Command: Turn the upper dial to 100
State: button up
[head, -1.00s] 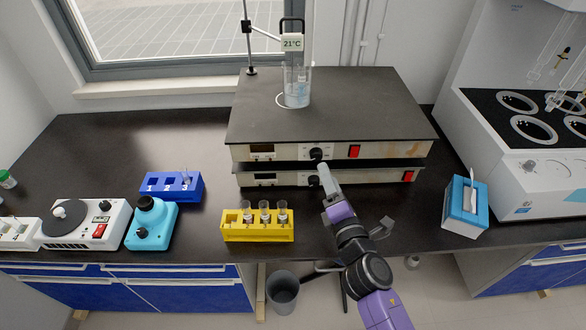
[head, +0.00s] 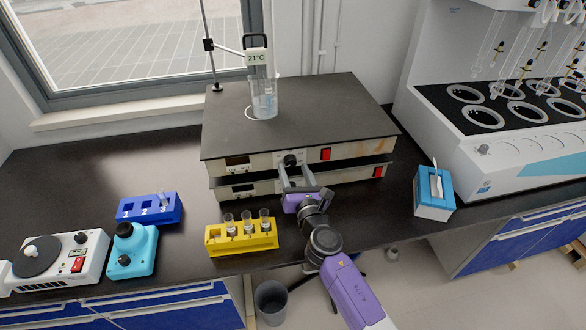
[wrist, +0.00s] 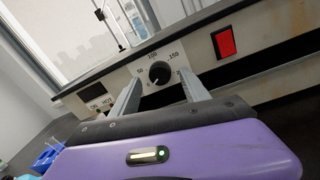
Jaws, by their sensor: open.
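Two flat heating units are stacked on the bench. The upper unit (head: 300,120) carries the upper dial (head: 290,160), a black round knob on a white scale plate. In the wrist view the dial (wrist: 160,72) sits below the marks 50, 100 and 150; a small light mark shows near its lower left edge. My gripper (head: 296,173) is open in front of the upper unit. In the wrist view its two fingers (wrist: 161,82) point at the dial, one to each side; whether they touch it is unclear. The lower unit's dial is hidden behind my gripper.
A red switch (head: 326,154) is right of the dial. A glass beaker (head: 263,102) stands on the upper unit. A yellow tube rack (head: 240,238) is left of my arm, and a blue tissue box (head: 434,195) is to the right.

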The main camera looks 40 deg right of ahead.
jog(key=shift+w+d, duration=0.3)
jog(key=shift+w, duration=0.25)
grip_shut()
